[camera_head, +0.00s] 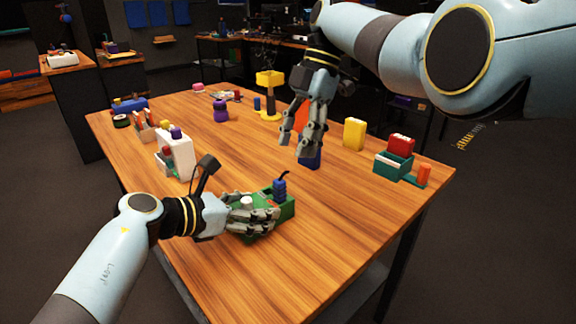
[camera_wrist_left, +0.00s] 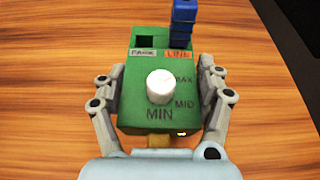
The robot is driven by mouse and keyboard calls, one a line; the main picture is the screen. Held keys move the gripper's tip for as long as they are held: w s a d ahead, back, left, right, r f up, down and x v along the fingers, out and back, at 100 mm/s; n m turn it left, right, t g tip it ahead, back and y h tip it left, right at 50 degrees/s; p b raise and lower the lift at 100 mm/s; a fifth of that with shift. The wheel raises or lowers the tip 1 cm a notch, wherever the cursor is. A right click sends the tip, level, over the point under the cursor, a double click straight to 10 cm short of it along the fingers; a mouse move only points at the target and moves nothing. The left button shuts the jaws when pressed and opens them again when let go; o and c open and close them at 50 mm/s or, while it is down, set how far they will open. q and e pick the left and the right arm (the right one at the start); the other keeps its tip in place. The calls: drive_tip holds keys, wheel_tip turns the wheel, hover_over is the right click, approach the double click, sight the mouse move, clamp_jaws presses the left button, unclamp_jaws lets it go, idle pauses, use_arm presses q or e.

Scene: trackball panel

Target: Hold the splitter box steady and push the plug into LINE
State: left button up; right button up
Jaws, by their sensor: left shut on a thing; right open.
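The splitter box (camera_wrist_left: 130,100) is green, with a white knob (camera_wrist_left: 160,86) and MIN, MID and MAX marks. My left gripper (camera_wrist_left: 160,78) is shut on it, one finger along each side; the box also shows in the head view (camera_head: 288,210). A square dark socket is at its far left corner. The blue plug (camera_wrist_left: 182,22) stands at the far right corner, behind the orange LINE label (camera_wrist_left: 177,55); in the head view the plug (camera_head: 280,190) is upright with a short dark cable. I cannot tell how deep it sits. My right gripper (camera_head: 297,147) is open and empty, above and apart from the plug.
A dark blue block (camera_head: 310,160) lies below my right gripper. A yellow box (camera_head: 354,134) and a teal bin (camera_head: 393,165) stand at the right, a white holder (camera_head: 178,155) at the left. The wooden table (camera_head: 330,235) is clear at the front right.

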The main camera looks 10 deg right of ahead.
drive_tip(key=shift+v, duration=1.45)
drive_tip(key=shift+r, duration=0.1)
drive_tip(key=a+v, duration=0.1)
drive_tip(key=v, duration=0.9)
drive_tip(key=shift+s+r, duration=0.2)
drive_tip(key=shift+r, duration=0.3)
drive_tip(key=shift+d, duration=0.1)
use_arm(q)
drive_tip(key=o, duration=1.4)
drive_tip(key=v, duration=1.2)
drive_tip(key=shift+f, duration=0.1)
